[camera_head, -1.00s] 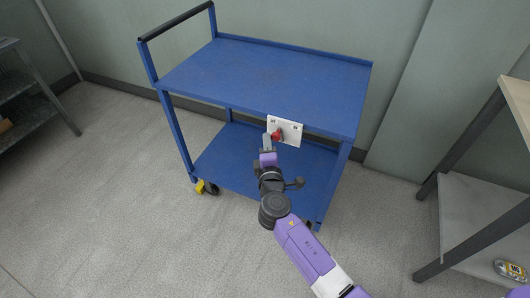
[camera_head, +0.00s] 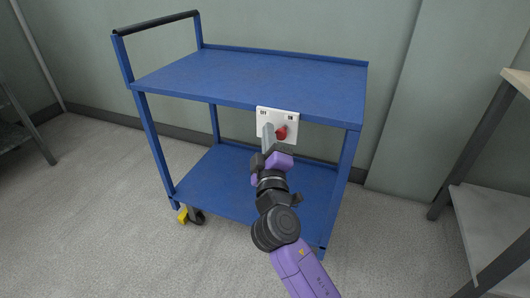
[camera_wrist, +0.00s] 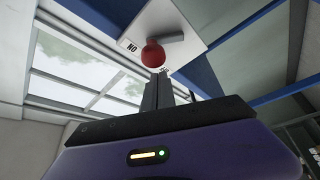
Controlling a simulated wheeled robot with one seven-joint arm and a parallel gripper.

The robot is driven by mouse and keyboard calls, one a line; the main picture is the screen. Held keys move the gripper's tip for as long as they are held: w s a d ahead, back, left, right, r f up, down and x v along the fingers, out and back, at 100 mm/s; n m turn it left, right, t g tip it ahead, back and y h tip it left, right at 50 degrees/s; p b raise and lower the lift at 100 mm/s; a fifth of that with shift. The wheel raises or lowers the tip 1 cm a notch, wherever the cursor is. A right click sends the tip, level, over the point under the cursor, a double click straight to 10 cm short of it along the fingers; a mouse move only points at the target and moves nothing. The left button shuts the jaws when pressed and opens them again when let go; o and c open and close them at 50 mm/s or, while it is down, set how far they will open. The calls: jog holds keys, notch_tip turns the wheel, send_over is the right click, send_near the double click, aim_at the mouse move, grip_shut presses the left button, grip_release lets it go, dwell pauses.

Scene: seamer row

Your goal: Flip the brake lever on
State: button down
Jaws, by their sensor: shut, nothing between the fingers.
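The brake lever has a red round knob (camera_head: 281,133) on a short grey bar. It sits on a white plate (camera_head: 290,117) at the cart's front edge. Small labels mark the plate's left and right; they are hard to read in the head view. The knob stands slightly right of the plate's middle. In the wrist view the knob (camera_wrist: 153,53) is just beyond the fingertips, near an upside-down ON label. My gripper (camera_head: 267,130) is shut and empty, its fingers close to the knob's left side. I cannot tell whether they touch it.
The blue cart (camera_head: 250,78) has a top shelf, a lower shelf (camera_head: 215,180) and a black-topped handle (camera_head: 160,22) at left. A shelf unit (camera_head: 495,205) stands at right, another (camera_head: 20,125) at far left. The floor left of the cart is clear.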

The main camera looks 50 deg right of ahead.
jog(key=shift+s+d+f+m+h+b, duration=0.15)
jog(key=shift+s+m+h+b, duration=0.2)
jog(key=shift+m+b, duration=0.9)
jog(key=shift+s+d+f+m+h+b, duration=0.15)
jog(key=shift+m+h+b, duration=0.25)
jog(key=shift+b, duration=1.6)
jog(key=shift+s+r, duration=0.1)
jog(key=shift+r, duration=0.1)
